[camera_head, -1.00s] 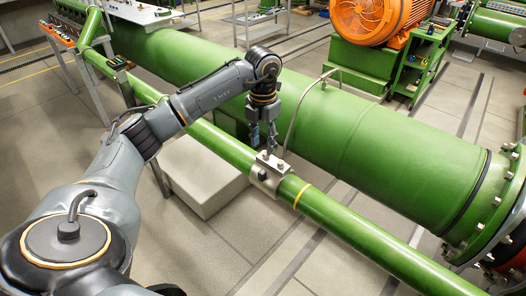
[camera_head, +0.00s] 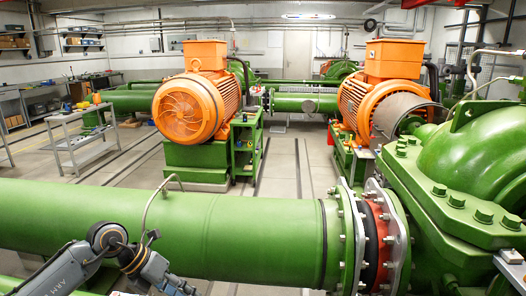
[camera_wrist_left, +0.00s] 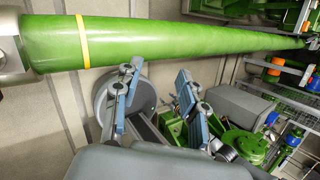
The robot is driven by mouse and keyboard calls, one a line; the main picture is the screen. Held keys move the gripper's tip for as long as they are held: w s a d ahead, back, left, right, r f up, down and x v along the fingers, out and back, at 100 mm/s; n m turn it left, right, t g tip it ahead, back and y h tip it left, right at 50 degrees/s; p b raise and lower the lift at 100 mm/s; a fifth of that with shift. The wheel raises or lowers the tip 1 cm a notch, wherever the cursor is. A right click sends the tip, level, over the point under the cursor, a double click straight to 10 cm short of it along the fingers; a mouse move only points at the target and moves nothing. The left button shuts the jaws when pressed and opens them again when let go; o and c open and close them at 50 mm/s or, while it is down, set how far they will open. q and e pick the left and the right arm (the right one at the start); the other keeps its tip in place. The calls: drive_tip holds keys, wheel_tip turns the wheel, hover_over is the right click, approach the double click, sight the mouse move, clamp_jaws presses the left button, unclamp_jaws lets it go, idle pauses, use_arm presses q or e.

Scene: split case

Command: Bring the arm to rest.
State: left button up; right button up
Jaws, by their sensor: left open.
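My left arm (camera_head: 70,268) comes in at the lower left of the head view, in front of the large green pipe (camera_head: 240,235). Its gripper (camera_head: 178,288) is at the bottom edge there, partly cut off. In the left wrist view the gripper (camera_wrist_left: 157,98) shows its two blue-padded fingers spread apart, with nothing held between them. A narrow green pipe (camera_wrist_left: 190,42) with a yellow band crosses the top of that view, apart from the fingers. My right gripper is not in view.
A bolted flange (camera_head: 352,240) and green pump casing (camera_head: 465,185) stand at the right. Orange motors (camera_head: 198,98) stand behind the large pipe. A grey fitting (camera_wrist_left: 12,48) is at the wrist view's left edge. Open floor (camera_head: 110,165) lies behind the pipe, left of centre.

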use_arm(q)
drive_tip(key=s+d+r+n+t+h, duration=0.2)
drive_tip(key=d+r+n+t+h, duration=0.55)
drive_tip(key=d+r+h, duration=0.65)
drive_tip(key=w+a+f+n+t+y, duration=0.15)
drive_tip(key=a+n+t+y, duration=0.45)
drive_tip(key=n+t+y, duration=0.65)
drive_tip(key=s+a+f+n+g+y, duration=0.3)
drive_tip(key=a+f+n+g+y, duration=0.2)
drive_tip(key=a+f+n+y, duration=0.5)
drive_tip(key=s+d+f+n+g+h, duration=0.1)
drive_tip(key=s+f+n+g, duration=0.3)
drive_tip(key=s+f+g, duration=0.6)
drive_tip(key=s+f+n+g+h, duration=0.1)
drive_tip(key=s+f+n+g, duration=0.2)
drive_tip(key=s+f, duration=0.9)
drive_tip(key=s+f+g, duration=0.1)
drive_tip(key=s+f, duration=0.1)
drive_tip(key=f, duration=0.9)
drive_tip(key=s+f+g, duration=0.1)
drive_tip(key=s+f, duration=0.1)
drive_tip(key=f, duration=0.9)
drive_tip(key=s+a+f, duration=0.3)
drive_tip(key=s+f, duration=1.3)
drive_tip(key=s, duration=0.1)
drive_tip(key=shift+g, duration=0.4)
